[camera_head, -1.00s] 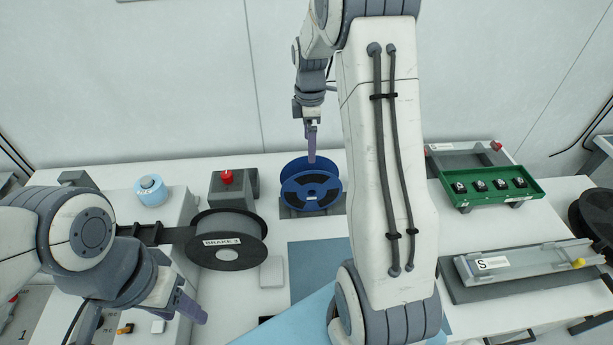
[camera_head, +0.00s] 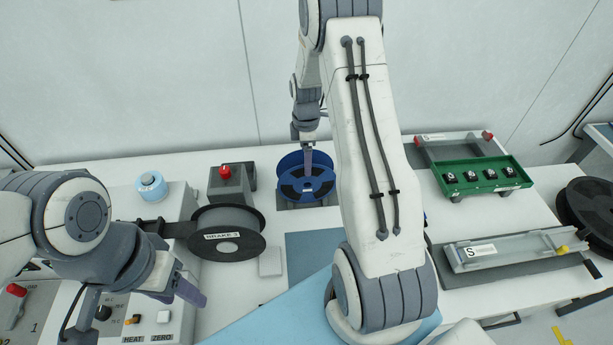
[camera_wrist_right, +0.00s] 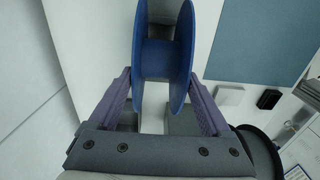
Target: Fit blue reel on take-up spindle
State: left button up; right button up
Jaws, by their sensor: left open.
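The blue reel (camera_head: 320,186) stands upright in a low grey stand (camera_head: 286,203) at the back of the table. My right gripper (camera_head: 308,158) is down at the reel from above. In the right wrist view, the blue reel (camera_wrist_right: 165,58) lies between the two purple fingers of the right gripper (camera_wrist_right: 161,78). They are wide apart, one outside each flange, with narrow gaps. My left gripper (camera_head: 189,292) is open and empty over the panel at front left. I cannot make out the take-up spindle; my right arm hides part of the table.
A black reel labelled BRAKE 3 (camera_head: 228,246) stands left of the blue reel, near a grey block with a red knob (camera_head: 226,172). A dark reel (camera_head: 590,210) sits at far right.

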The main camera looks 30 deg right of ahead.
grip_shut()
